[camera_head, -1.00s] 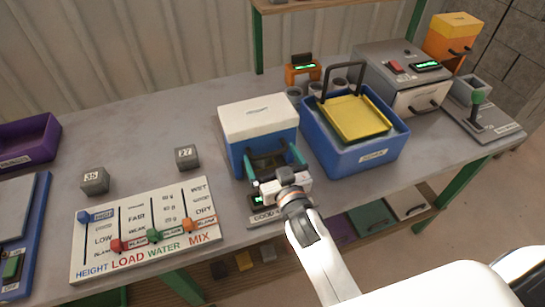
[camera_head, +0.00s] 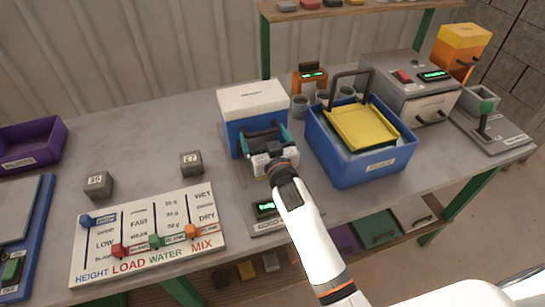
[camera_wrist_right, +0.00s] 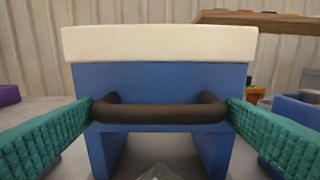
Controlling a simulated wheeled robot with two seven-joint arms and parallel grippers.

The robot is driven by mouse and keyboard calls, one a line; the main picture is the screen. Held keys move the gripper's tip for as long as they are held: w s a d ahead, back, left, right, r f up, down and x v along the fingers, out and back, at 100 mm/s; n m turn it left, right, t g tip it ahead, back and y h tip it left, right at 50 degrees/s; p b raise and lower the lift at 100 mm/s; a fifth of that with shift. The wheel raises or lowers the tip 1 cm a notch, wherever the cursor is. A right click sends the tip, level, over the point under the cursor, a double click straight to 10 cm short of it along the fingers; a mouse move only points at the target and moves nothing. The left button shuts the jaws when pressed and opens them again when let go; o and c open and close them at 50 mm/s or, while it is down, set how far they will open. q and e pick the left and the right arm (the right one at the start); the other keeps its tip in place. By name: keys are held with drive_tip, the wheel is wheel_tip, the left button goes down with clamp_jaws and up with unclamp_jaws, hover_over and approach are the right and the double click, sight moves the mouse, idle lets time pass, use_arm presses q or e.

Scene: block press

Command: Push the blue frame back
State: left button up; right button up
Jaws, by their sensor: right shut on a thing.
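The blue frame (camera_head: 238,132) with a cream top (camera_head: 252,97) stands upright near the back of the table, left of the blue bin. Its dark bar handle (camera_wrist_right: 160,110) faces the wrist camera. My right gripper (camera_head: 265,139) is at the front of the frame. In the right wrist view its green fingers (camera_wrist_right: 160,106) lie against the two ends of the handle, shut on it from the sides. The grey base strip (camera_head: 238,185) with a small green display (camera_head: 265,207) shows in front of the frame. My left gripper is not in view.
The blue bin (camera_head: 345,172) with a yellow tray (camera_head: 362,127) stands close on the right. A slider board (camera_head: 150,240) and two grey blocks (camera_head: 98,185) (camera_head: 191,164) are on the left. An orange device (camera_head: 310,80) and grey cups (camera_head: 300,105) stand behind the bin.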

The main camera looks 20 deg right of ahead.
sight(260, 125)
drive_tip(key=w+b, duration=0.2)
drive_tip(key=w, duration=0.5)
drive_tip(key=shift+r, duration=0.25)
drive_tip(key=o, duration=1.1)
drive_tip(key=shift+c, duration=0.2)
drive_tip(key=shift+w+f, duration=0.2)
drive_tip(key=shift+f, duration=0.05)
drive_tip(key=s+b, duration=0.1)
drive_tip(key=s, duration=1.1)
drive_tip(key=shift+d, duration=0.2)
